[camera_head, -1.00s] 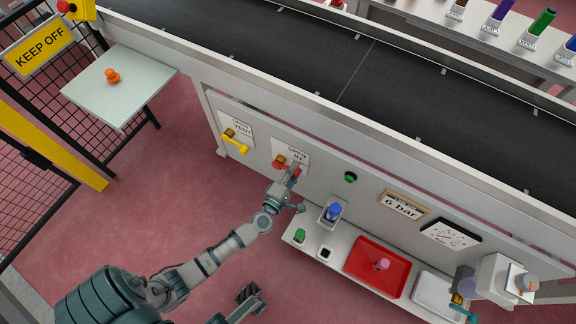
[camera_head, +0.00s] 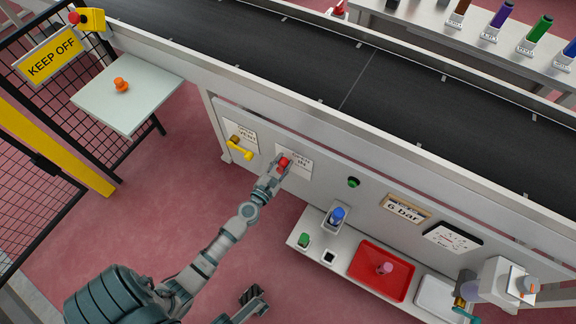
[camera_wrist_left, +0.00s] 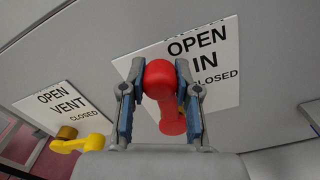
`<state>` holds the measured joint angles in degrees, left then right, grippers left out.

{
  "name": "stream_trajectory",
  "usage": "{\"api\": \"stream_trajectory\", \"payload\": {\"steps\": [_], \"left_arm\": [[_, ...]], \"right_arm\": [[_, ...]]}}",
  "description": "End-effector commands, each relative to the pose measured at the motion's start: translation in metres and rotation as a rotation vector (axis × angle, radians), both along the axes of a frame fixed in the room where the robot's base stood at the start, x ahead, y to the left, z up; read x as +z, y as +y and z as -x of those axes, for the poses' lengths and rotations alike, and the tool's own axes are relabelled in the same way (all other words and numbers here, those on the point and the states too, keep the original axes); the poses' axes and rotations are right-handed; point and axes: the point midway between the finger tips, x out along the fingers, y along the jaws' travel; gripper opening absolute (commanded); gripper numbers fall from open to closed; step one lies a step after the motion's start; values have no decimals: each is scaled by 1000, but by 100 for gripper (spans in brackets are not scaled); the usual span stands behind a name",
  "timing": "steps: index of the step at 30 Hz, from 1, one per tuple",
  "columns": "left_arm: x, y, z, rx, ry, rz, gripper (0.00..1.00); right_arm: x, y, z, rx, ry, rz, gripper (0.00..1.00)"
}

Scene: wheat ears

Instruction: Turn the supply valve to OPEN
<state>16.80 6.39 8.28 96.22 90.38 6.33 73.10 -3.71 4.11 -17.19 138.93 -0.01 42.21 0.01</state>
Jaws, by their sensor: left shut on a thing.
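The supply valve's red handle (camera_wrist_left: 165,90) sits in front of a plate (camera_wrist_left: 222,75) reading OPEN, IN and CLOSED. In the left wrist view the handle's rounded end is up, near the word OPEN, and its lever runs down and slightly right. My left gripper (camera_wrist_left: 158,82) is shut on the red handle, one finger on each side. In the head view my left gripper (camera_head: 278,169) is at the panel and the red handle (camera_head: 285,161) shows at its tips. The valve's pivot is mostly hidden.
A yellow vent valve handle (camera_head: 240,149) is left of the red one, with its own plate (camera_wrist_left: 60,108). Right are a green button (camera_head: 354,182), a 6 bar sign (camera_head: 405,208) and a gauge (camera_head: 452,238). A shelf below holds a red tray (camera_head: 361,284).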

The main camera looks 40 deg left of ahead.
Motion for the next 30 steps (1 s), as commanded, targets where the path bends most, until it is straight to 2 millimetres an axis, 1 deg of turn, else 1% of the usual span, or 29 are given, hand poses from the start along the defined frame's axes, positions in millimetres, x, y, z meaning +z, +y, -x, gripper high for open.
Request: {"api": "stream_trajectory", "payload": {"steps": [1,9,17,27,28,29,30], "left_arm": [[-3,1,2,-2,-1,31,0],[-3,10,4,-2,-27,137,0],[-3,13,5,-2,-34,170,0],[-3,13,5,-2,-34,171,0],[-3,14,5,-2,-35,171,38],[-2,13,5,-2,-35,171,46],[-2,13,5,-2,-35,171,56]], "right_arm": [[-1,0,0,0,2,1,64],[1,0,-1,0,-5,1,64],[2,0,-1,0,-8,1,64],[1,0,-1,0,-7,1,64],[1,0,-1,0,-7,1,64],[1,0,-1,0,-7,1,64],[1,0,-1,0,-7,1,64]]}}
